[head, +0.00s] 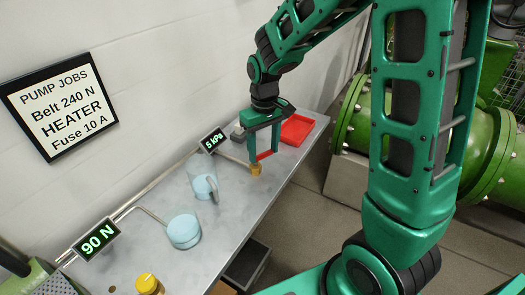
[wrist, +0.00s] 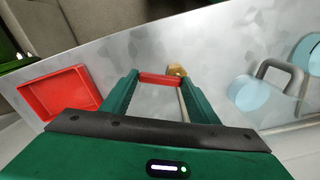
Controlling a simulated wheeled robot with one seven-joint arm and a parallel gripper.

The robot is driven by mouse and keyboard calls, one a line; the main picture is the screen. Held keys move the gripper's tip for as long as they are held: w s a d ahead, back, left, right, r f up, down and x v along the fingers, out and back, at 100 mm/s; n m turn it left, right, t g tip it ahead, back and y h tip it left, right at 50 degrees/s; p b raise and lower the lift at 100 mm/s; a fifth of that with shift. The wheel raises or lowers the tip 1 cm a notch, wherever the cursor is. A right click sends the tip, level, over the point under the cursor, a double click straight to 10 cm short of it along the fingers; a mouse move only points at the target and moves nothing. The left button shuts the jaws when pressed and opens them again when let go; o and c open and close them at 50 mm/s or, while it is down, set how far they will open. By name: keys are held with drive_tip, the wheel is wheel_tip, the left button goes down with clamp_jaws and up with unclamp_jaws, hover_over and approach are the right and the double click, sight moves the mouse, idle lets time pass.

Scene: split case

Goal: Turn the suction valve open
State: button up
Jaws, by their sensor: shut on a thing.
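The suction valve appears to be the small brass fitting (head: 255,169) near the front edge of the bench, with a red bar-shaped handle (head: 265,155) by it. My gripper (head: 263,157) reaches down from above, its two green fingers spread to the bar's length and shut on its ends. In the wrist view the red handle (wrist: 160,79) spans between the fingertips, and the brass body (wrist: 177,71) shows just beyond it. A thin pipe (head: 235,160) runs toward the valve. Exactly how the handle joins the brass body is hard to see.
A red tray (head: 297,130) lies behind the gripper on the grey bench (head: 225,228). Displays read 5 kPa (head: 213,141) and 90 N (head: 97,240). A yellow-capped item (head: 148,284) is at the near end.

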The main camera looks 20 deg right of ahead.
drive_tip(key=n, duration=0.3)
drive_tip(key=w+n, duration=0.1)
drive_tip(key=shift+w+a+n, duration=0.1)
drive_tip(key=shift+a+n, duration=0.15)
drive_tip(key=shift+n, duration=0.05)
idle(0.5)
drive_tip(key=o, duration=1)
drive_tip(key=shift+o, duration=0.2)
drive_tip(key=shift+r, duration=0.1)
wheel_tip(320, 180, up, 11)
drive_tip(key=shift+f, duration=0.2)
drive_tip(key=shift+w, duration=0.1)
drive_tip(key=s+d+r+m, duration=0.1)
drive_tip(key=s+d+m, duration=0.4)
drive_tip(key=s+d, duration=0.6)
drive_tip(key=s+d+f+m, duration=0.1)
drive_tip(key=s+m, duration=0.3)
drive_tip(key=s, duration=0.4)
drive_tip(key=s+d+f+m, duration=0.1)
drive_tip(key=s+d+m, duration=0.3)
drive_tip(key=s, duration=0.5)
drive_tip(key=shift+d+f, duration=0.25)
drive_tip(key=shift+f, duration=0.05)
